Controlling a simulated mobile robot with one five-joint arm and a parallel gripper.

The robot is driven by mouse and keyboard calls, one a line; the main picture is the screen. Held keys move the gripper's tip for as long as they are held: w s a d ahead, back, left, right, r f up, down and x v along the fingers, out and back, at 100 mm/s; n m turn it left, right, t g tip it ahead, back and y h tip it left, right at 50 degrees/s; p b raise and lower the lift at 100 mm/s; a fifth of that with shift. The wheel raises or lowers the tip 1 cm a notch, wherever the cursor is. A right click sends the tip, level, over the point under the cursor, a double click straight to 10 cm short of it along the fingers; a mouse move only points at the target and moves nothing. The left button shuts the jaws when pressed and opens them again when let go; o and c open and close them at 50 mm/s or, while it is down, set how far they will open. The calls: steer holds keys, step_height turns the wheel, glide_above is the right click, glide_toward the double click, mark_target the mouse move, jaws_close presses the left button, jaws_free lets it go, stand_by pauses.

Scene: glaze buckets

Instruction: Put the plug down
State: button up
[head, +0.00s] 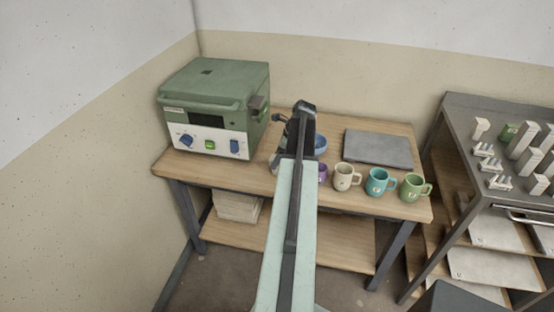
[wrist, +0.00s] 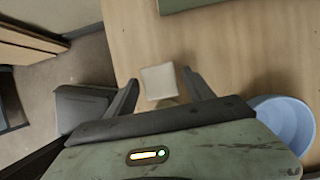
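A small pale, cream block, which I take to be the plug (wrist: 160,84), shows between the fingers of my gripper (wrist: 160,76) in the wrist view, over the wooden bench top (wrist: 240,55). A gap shows between the plug and each finger, so the fingers are apart and do not close on it. The plug appears to stand on the bench, though its foot is partly hidden by my gripper. In the head view my arm hides the plug and most of my gripper.
A green kiln (head: 215,100) stands left on the bench. A blue bowl (wrist: 285,122) is close on the right in the wrist view. Purple, cream (head: 343,177), teal (head: 378,183) and green (head: 413,187) mugs line the front edge. A grey slab (head: 380,149) lies behind; a metal cart (head: 463,130) stands right.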

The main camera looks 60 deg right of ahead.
steer(key=shift+r, duration=0.1)
steer(key=shift+r+p, duration=0.25)
steer(key=shift+p, duration=0.1)
steer(key=p+v, duration=1)
steer(key=v, duration=0.1)
steer(key=shift+r+p, duration=0.3)
steer(key=shift+p, duration=0.05)
steer(key=shift+s, duration=0.15)
